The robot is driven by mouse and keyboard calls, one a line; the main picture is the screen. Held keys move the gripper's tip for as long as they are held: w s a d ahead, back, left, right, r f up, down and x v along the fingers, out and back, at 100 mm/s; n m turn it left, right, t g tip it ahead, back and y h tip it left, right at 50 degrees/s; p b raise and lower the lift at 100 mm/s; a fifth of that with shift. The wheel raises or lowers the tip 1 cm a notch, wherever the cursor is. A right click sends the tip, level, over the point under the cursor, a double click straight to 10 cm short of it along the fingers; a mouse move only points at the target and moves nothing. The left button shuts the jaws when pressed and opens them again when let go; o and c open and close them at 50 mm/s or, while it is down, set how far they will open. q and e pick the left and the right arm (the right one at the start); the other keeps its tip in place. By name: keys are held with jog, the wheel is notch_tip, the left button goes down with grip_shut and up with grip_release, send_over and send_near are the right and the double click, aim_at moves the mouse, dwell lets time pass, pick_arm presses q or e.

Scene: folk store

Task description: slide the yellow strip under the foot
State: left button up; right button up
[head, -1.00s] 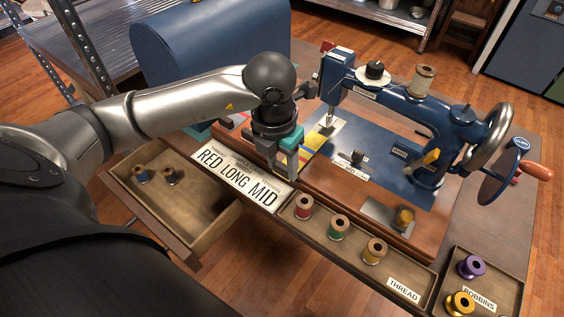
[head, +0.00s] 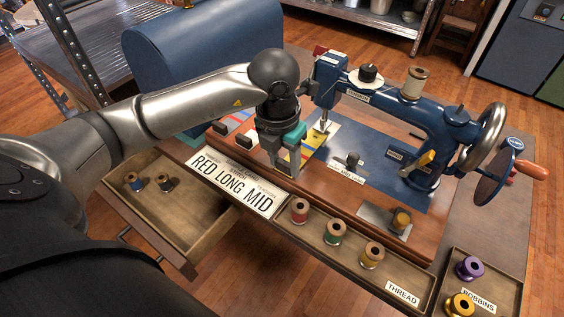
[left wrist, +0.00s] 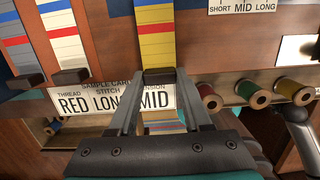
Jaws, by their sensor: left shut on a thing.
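The yellow strip (head: 312,149) lies on the sewing machine's bed, with red and blue bands across it. It also shows in the left wrist view (left wrist: 158,48). Its far part reaches the area of the presser foot (head: 323,126) below the needle bar; I cannot tell how far under the foot it lies. My left gripper (head: 285,167) is shut on the near end of the strip, and its fingertips meet there in the left wrist view (left wrist: 160,73). My right gripper is not in view.
Two other strips with dark end tabs (head: 243,142) lie left of the gripper. A card reading RED LONG MID (head: 232,180) is in front. A thread tray (head: 405,273) with spools and an open drawer (head: 200,215) lie along the near side. The blue sewing machine (head: 425,115) stands right.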

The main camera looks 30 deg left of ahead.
pick_arm(q)
jog(key=shift+w, duration=0.15)
jog(key=shift+w+d+f+b, duration=0.15)
jog(key=shift+w+b, duration=0.25)
jog(key=shift+w, duration=0.95)
dwell(0.3)
jog(key=o, duration=1.1)
jog(key=shift+o, duration=0.2)
